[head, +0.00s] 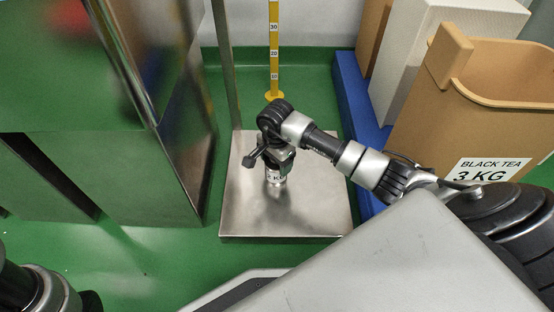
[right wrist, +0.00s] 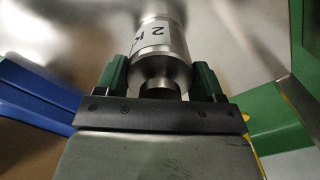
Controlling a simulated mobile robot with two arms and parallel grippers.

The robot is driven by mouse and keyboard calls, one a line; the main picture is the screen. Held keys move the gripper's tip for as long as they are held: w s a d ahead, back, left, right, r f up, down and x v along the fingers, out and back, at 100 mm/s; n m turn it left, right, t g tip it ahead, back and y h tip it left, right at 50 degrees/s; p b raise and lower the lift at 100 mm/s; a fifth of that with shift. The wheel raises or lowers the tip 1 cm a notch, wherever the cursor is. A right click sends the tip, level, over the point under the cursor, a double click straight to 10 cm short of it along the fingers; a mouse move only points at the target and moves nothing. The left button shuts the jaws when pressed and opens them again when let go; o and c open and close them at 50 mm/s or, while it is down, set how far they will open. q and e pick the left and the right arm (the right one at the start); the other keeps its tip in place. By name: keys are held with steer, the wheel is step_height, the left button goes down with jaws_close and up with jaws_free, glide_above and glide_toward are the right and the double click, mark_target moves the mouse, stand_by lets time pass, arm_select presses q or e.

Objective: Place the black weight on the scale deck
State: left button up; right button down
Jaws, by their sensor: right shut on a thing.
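The scale deck (head: 315,205) is a flat square steel plate on the floor in the middle of the head view. My right gripper (head: 281,162) is over the deck, pointing down. It is shut on a silver steel weight (head: 274,178) with a white label. In the right wrist view the weight (right wrist: 160,68) sits between the green fingers, and its label reads "2 K", with the rest cut off. Its base is at or just above the deck; I cannot tell if it touches. No black weight shows. My left gripper is out of view; only part of my left arm shows at bottom left.
A steel cabinet (head: 150,120) stands left of the deck. A metal post (head: 227,60) rises at the deck's back left. A yellow ruler post (head: 274,50) stands behind. A blue platform (head: 352,105) and a tan "BLACK TEA 3 KG" bin (head: 435,115) are at right.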

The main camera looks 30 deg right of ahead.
steer(key=shift+w+r, duration=0.1)
steer(key=shift+r, duration=0.05)
steer(key=shift+c, duration=0.6)
jaws_free()
step_height(320, 180, up, 8)
steer(key=p, duration=0.6)
steer(key=shift+f+p, duration=0.25)
steer(key=shift+p, duration=0.05)
